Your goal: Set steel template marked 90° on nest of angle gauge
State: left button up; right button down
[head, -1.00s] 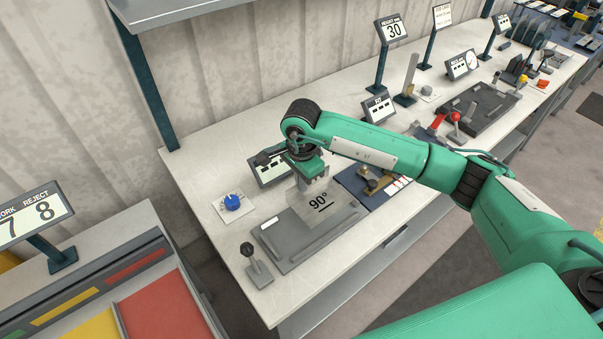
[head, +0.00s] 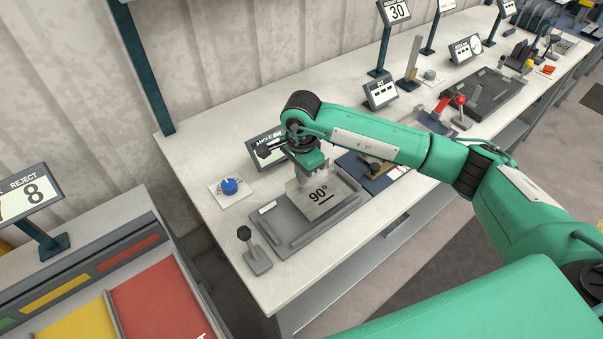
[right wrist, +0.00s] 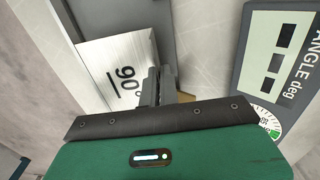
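The steel template marked 90° (head: 319,201) is a flat bright plate over the right part of the grey angle gauge nest (head: 283,233). It also shows in the right wrist view (right wrist: 112,62), with its 90° mark turned sideways. My right gripper (head: 304,181) is at the template's back edge in the head view. Its fingers (right wrist: 157,86) are close together on that edge, shut on the template. I cannot tell whether the template touches the nest or hangs just above it. My left gripper is out of view.
The angle gauge display (head: 266,151) stands behind the nest, with a blue knob (head: 229,186) to its left. A black-knobbed lever (head: 252,251) stands at the nest's front left. A dark blue tray (head: 371,173) lies close on the right.

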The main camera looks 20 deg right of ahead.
jog(key=shift+f+b, duration=1.3)
jog(key=shift+f, duration=0.1)
jog(key=c, duration=1.6)
grip_release()
notch_tip(320, 180, up, 13)
jog(key=b, duration=0.3)
jog(key=shift+f, duration=0.2)
jog(key=shift+r, duration=0.65)
jog(key=shift+f, duration=0.1)
